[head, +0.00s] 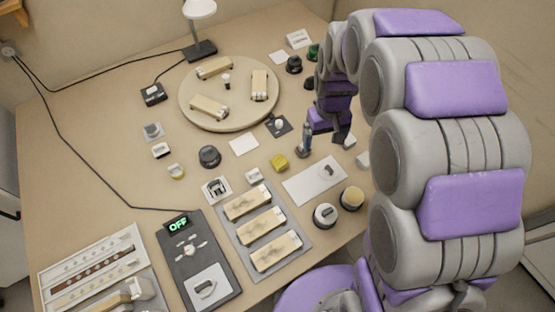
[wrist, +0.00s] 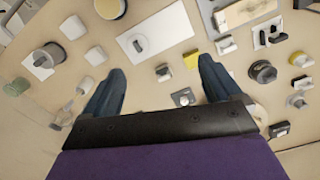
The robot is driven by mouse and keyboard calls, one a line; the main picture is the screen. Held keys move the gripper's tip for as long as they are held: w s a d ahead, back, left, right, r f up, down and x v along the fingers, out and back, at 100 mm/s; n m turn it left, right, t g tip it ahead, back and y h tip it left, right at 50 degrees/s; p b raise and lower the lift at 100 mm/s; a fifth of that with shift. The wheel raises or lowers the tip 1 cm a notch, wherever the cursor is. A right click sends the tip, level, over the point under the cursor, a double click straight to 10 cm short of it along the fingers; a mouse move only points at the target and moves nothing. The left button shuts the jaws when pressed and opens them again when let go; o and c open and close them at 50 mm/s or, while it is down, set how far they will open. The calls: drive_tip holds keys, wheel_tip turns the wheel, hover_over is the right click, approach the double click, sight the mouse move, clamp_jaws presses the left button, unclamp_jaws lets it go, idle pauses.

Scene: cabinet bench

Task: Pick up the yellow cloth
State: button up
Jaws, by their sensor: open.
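The yellow cloth (head: 279,162) is a small, block-like yellow piece lying on the table, left of a flat white plate. In the wrist view the yellow cloth (wrist: 190,59) shows between the fingertips, close to the right one. My gripper (head: 323,148) is above the table, to the right of and a little beyond the cloth. In the wrist view its two blue-grey fingers are spread (wrist: 161,66) with nothing held between them. The cloth is apart from the fingers.
The white plate (head: 314,180) carries a small grey piece. Round knobs (head: 326,215) stand in front of it, and a grey tray with wooden blocks (head: 225,228) lies front left. A round wooden board (head: 184,97) and a lamp (head: 200,48) are farther back. Small parts crowd the table.

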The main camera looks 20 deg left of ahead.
drive_tip(key=w+a+f+n+p, duration=0.2)
drive_tip(key=w+a+f, duration=0.3)
drive_tip(key=a+f, duration=0.15)
drive_tip(key=n, duration=0.2)
hover_over(279, 160)
wheel_tip(279, 160, down, 4)
drive_tip(key=f, duration=0.1)
wheel_tip(279, 160, down, 12)
drive_tip(key=shift+d+r+b, duration=0.15)
drive_tip(key=shift+b, duration=0.7)
drive_tip(key=f, duration=0.2)
drive_tip(key=f+b, duration=0.1)
drive_tip(key=f, duration=0.1)
drive_tip(key=shift+s+d+f, duration=0.1)
drive_tip(key=shift+d+f, duration=0.1)
drive_tip(key=shift+f, duration=0.1)
drive_tip(key=shift+a+f, duration=0.1)
drive_tip(key=shift+f, duration=0.05)
drive_tip(key=shift+a, duration=0.35)
drive_tip(key=shift+c, duration=1.3)
drive_tip(key=shift+d, duration=0.35)
drive_tip(key=c, duration=0.6)
drive_tip(key=shift+a+m, duration=0.1)
drive_tip(key=shift+m, duration=0.2)
drive_tip(key=shift+c, duration=1.3)
drive_tip(key=shift+a, duration=0.1)
